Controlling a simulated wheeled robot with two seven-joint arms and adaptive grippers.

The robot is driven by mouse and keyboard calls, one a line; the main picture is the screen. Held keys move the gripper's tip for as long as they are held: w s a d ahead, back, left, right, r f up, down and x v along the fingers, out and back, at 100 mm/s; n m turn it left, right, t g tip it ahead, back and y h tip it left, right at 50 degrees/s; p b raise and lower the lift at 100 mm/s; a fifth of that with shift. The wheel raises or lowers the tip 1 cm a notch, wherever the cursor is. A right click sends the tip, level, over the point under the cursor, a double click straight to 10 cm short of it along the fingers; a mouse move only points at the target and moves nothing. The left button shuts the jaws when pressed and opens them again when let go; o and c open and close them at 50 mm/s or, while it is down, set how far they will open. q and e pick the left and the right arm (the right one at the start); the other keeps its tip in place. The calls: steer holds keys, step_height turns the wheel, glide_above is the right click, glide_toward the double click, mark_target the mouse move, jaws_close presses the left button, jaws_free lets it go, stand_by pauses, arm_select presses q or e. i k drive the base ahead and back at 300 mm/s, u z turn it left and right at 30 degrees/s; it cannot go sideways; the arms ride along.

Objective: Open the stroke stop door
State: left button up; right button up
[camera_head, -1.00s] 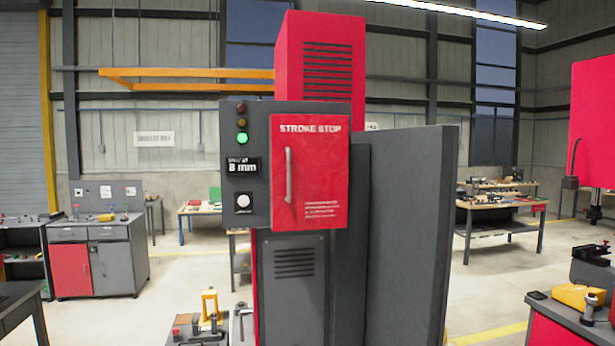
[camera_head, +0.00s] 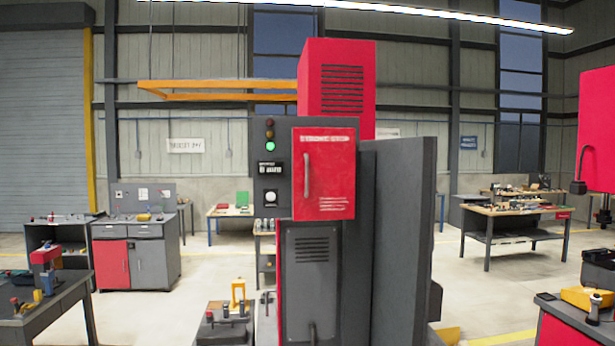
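The red stroke stop door (camera_head: 335,180) is on the front of a grey control box in the middle of the head view. It looks shut. A vertical grey handle (camera_head: 306,175) runs along its left side. Left of the door, the grey panel (camera_head: 267,150) carries a stack of lamps with the green one (camera_head: 270,146) lit, a small display (camera_head: 270,168) and a round white button (camera_head: 271,197). Neither of my grippers shows in the view.
A tall dark grey panel (camera_head: 405,230) stands just right of the door. A low bench with a yellow fixture (camera_head: 238,293) is at the bottom, left of the machine. Workbenches stand left and right. Open floor (camera_head: 190,285) lies to the left.

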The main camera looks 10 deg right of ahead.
mark_target(324, 163)
steer(key=u, duration=0.45)
steer(key=i, duration=0.4)
steer(key=u, duration=0.35)
